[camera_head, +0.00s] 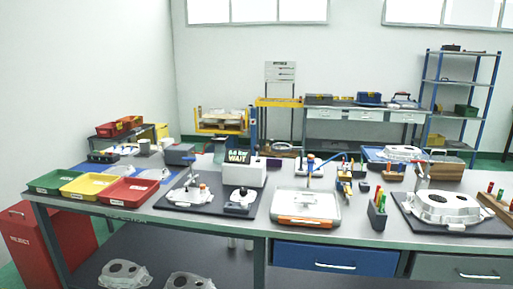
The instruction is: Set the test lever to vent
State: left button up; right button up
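Neither of my grippers is in view.
Green (56,181), yellow (88,185) and red (129,191) trays line the bench's left end. A white and orange case (306,207) lies at centre. A large casting (445,206) sits on the right mat. A red reject bin (46,243) stands on the floor at left.

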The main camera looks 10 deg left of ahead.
aim_at(256, 147)
jog(key=i+j, duration=0.15)
jog(key=i, duration=1.2)
jog(key=j+u, duration=0.05)
